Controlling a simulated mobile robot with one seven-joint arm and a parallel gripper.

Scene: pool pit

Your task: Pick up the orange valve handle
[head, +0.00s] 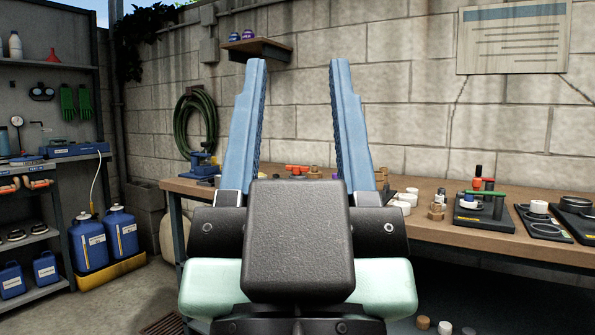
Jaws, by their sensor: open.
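My gripper (297,66) is raised in the middle of the head view, with its two blue fingers wide apart and nothing between them. Beyond it, a small orange-red handle-like piece (297,167) lies on the workbench among small brown and dark fittings. It shows in the gap between the fingers, well behind the gripper and not touching it. The gripper body hides part of the bench around it. I cannot tell for sure that this piece is the orange valve handle. Orange-handled parts (38,184) also lie on the left shelf.
The wooden workbench (420,228) runs along the block wall. A black stand with green and red parts (484,210), white rings (405,200) and black trays (543,224) stand on its right. A blue vise-like tool (203,163) is on its left.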

